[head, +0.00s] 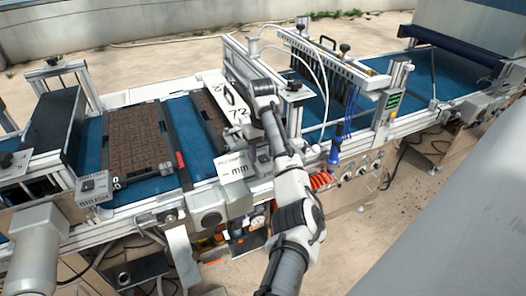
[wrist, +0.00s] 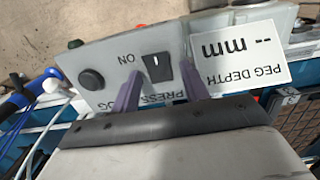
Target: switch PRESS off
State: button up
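The PRESS switch (wrist: 157,67) is a black rocker on a grey-white panel (wrist: 118,55), seen upside down in the wrist view. The word ON is printed beside it, and a partly covered PRESS label lies below it in the picture. A white mark shows on the rocker; I cannot tell which way it is tilted. My gripper (wrist: 160,72) is open and empty, its two purple fingers apart with the rocker showing between their tips. I cannot tell whether they touch the panel. In the head view my arm hides the switch and the gripper fingers.
A round black knob (wrist: 91,79) sits on the same panel. The seeding line has a blue belt (head: 195,120), a soil tray (head: 137,145) and a needle bar (head: 325,65).

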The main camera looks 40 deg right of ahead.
aim_at(262, 156)
dwell(0.3)
jog(key=r, duration=1.3)
jog(key=shift+w+d+r, duration=0.1)
jog(key=shift+w+r, duration=0.15)
jog(key=shift+r, duration=0.15)
